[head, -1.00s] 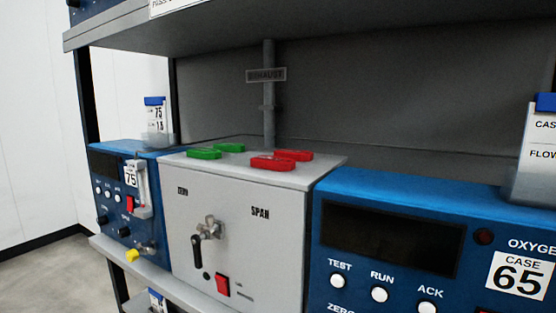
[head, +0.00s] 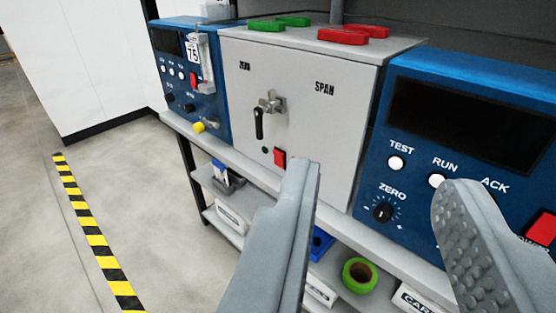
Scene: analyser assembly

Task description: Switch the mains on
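A red rocker switch (head: 280,157) sits low on the front of the grey cabinet (head: 340,130). Another red switch (head: 541,228) is on the right blue analyser (head: 440,65), at the right edge, with a partly hidden label below it. A third red switch (head: 194,79) is on the left blue analyser (head: 170,40). I cannot tell which is the mains or how any is set. My gripper (head: 383,180) is open and empty, its fingers wide apart in front of the cabinet and right analyser.
A black lever handle (head: 259,122) and a valve knob (head: 269,101) stick out of the cabinet. Green blocks (head: 293,21) and red blocks (head: 343,35) lie on top. A lower shelf holds a green tape roll (head: 360,275). Open floor (head: 90,140) lies left.

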